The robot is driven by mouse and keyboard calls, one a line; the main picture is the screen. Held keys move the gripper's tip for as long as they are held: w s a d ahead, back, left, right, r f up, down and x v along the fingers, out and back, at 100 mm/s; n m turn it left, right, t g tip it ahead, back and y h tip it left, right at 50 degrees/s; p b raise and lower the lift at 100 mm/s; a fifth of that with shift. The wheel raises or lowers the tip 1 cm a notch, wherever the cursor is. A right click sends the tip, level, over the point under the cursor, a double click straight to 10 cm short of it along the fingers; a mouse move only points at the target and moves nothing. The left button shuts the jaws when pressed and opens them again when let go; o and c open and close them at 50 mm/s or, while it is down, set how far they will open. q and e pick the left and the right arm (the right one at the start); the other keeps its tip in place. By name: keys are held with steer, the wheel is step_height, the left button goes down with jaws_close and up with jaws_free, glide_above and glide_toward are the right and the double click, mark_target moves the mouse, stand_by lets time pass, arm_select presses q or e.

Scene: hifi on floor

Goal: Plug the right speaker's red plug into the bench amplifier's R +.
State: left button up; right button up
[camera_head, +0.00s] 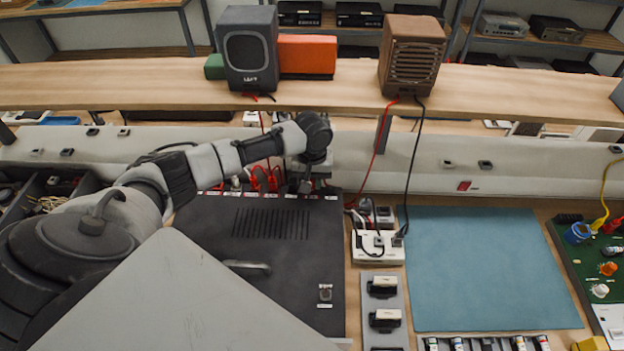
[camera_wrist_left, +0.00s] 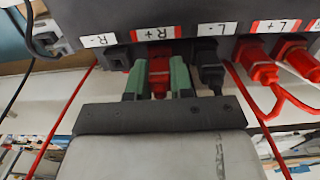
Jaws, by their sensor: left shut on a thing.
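The right speaker (camera_head: 412,58) is the brown slatted box on the raised shelf. A red and a black cable hang from its front. The bench amplifier (camera_head: 270,235) is the dark box below, its sockets along its far edge. My left gripper (camera_head: 305,186) is at that edge. In the left wrist view its green fingertips (camera_wrist_left: 157,82) are shut on a red plug (camera_wrist_left: 159,70), directly under the R + label (camera_wrist_left: 157,33). The plug's tip meets the amplifier's edge; I cannot tell how deep it sits. A dark R - socket (camera_wrist_left: 118,58) beside it looks empty.
A black plug (camera_wrist_left: 208,72) sits under L -, close to my right fingertip in the wrist view. Red plugs (camera_wrist_left: 258,70) sit under L + and further right. A white power strip (camera_head: 378,246) stands right of the amplifier. The blue mat (camera_head: 490,270) is clear.

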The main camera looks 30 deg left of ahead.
arm_select(q)
steer(key=shift+p, duration=0.55)
stand_by(1.5)
steer(key=shift+f+p, duration=0.2)
steer(key=shift+p, duration=0.5)
stand_by(1.6)
steer(key=o, duration=0.9)
steer(key=shift+o, duration=0.2)
step_height(320, 180, up, 10)
steer(key=shift+f+b, duration=0.25)
steer(key=shift+b, duration=0.8)
steer(key=shift+r, duration=0.6)
steer(key=shift+r+p, duration=2.55)
steer(key=shift+p, duration=0.7)
